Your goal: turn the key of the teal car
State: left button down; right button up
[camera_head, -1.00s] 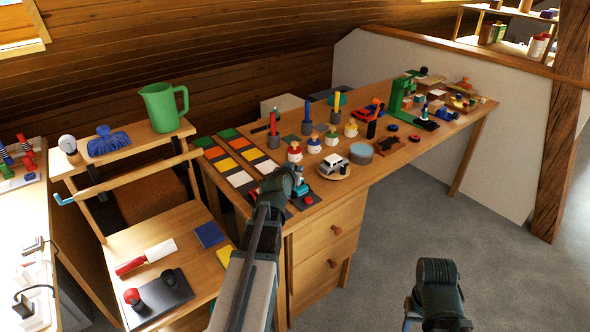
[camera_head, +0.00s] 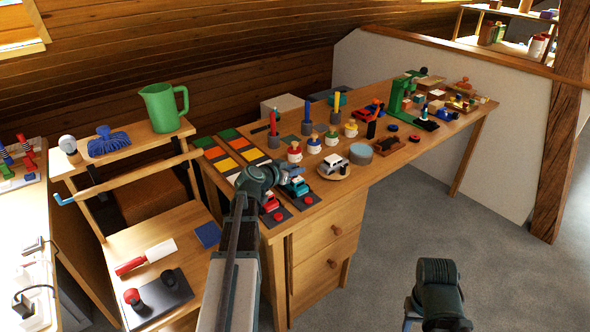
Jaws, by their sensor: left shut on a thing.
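The teal car (camera_head: 297,188) sits on a dark pad near the front left edge of the long wooden table. My left gripper (camera_head: 284,174) reaches in from the left and is at the car's back left side. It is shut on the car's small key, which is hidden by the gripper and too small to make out. The way the key is turned cannot be told. My right arm shows at the bottom right, over the floor, but its gripper is not in view.
A red car (camera_head: 270,203) stands left of the teal one, close to my left wrist. Red buttons (camera_head: 307,199) lie in front. A white toy car (camera_head: 334,163) on a round plate and several peg figures (camera_head: 313,145) stand to the right and behind.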

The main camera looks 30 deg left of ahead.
pick_arm(q)
jog(key=shift+f, duration=0.1)
dwell(0.3)
jog(key=c, duration=0.7)
grip_release()
jog(key=shift+p+v, duration=2.65)
jog(key=shift+v, duration=4.35)
pick_arm(e)
jog(key=shift+r, duration=2.6)
pick_arm(q)
jog(key=shift+w, duration=0.1)
